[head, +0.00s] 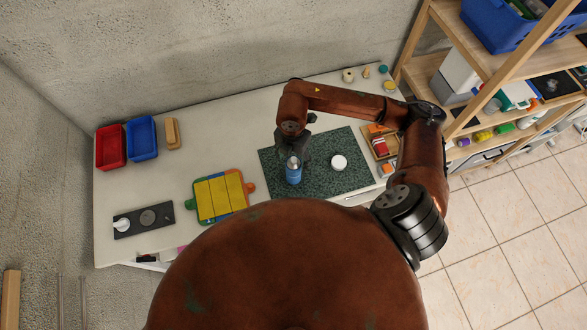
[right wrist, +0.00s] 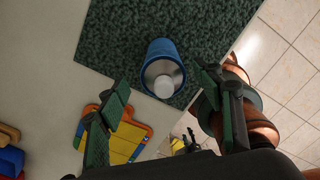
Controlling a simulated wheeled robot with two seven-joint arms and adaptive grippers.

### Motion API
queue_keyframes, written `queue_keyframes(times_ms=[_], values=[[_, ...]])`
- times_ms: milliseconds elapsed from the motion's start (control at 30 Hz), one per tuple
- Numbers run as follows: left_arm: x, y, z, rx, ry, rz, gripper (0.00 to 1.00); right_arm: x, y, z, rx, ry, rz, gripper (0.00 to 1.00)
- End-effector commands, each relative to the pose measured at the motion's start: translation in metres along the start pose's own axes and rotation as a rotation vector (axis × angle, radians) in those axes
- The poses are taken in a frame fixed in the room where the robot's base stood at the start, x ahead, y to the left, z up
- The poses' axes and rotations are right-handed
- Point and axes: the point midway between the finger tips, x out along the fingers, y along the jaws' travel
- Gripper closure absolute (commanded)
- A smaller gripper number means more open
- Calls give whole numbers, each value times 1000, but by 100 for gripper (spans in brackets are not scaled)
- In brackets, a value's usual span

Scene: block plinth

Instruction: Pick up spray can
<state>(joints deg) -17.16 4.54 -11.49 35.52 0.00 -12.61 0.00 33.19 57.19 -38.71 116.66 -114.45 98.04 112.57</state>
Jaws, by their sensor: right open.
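The spray can (head: 293,175) is blue with a silver top and a pale cap. It stands upright on the dark green speckled mat (head: 268,157). In the right wrist view the spray can (right wrist: 160,73) shows from above, ahead of my fingers and near the middle. My right gripper (right wrist: 168,120) is open, with one finger on each side of the view and the can beyond the gap between them. In the head view my right gripper (head: 300,152) is close to the can, partly behind it. I cannot tell whether it touches the can.
A white round jar (head: 339,162) stands on the mat, right of the can. A yellow board with coloured edges (head: 220,197) lies to the left. Red (head: 110,147) and blue (head: 142,138) bins stand at the back left. A wooden tray (head: 372,143) sits right of the mat.

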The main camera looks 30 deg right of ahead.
Motion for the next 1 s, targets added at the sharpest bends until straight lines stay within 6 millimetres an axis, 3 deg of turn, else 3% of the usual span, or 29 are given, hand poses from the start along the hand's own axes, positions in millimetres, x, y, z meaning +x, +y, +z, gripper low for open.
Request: queue_keyframes(times_ms=[400,667,1000], values=[[-15,-1,2,-1,-3,0,60,51,-5,-2,-1,4,2,40],[-14,-1,0,-1,-2,-1,60,55,-6,-1,0,3,2,40],[-14,-1,-2,-1,2,-1,60,55,-5,-1,0,4,3,62]])
